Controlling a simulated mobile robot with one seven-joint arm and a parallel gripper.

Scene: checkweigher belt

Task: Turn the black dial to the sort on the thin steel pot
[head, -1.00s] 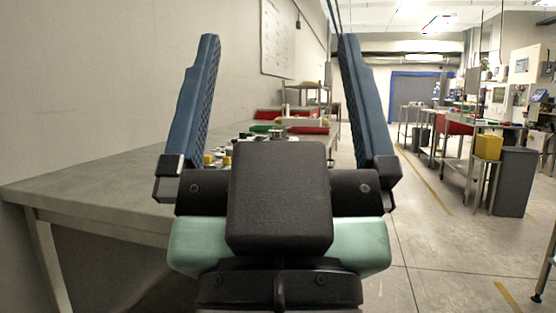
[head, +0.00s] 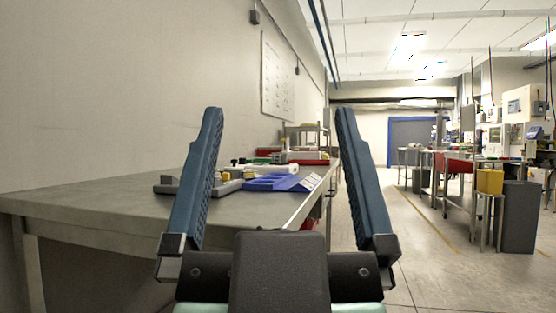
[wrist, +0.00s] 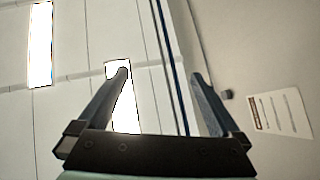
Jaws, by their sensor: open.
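My gripper (head: 279,110) is open and empty, its two blue fingers pointing up in the head view. It also shows open in the wrist view (wrist: 160,72), against the ceiling and wall. Far beyond it, on the long grey bench (head: 95,199), small items stand in a cluster, with yellow pieces among them. A small dark knob-like top (head: 234,162) shows there; I cannot tell whether it is the black dial. I cannot make out the thin steel pot or any sort marking at this distance. The left finger hides part of the cluster.
A blue tray (head: 270,184) lies near the bench's right edge, with red bins (head: 312,162) behind it. The near bench top is clear. A wall runs along the left. The floor aisle to the right is open; a yellow bin (head: 490,181) and grey bin (head: 521,210) stand beyond.

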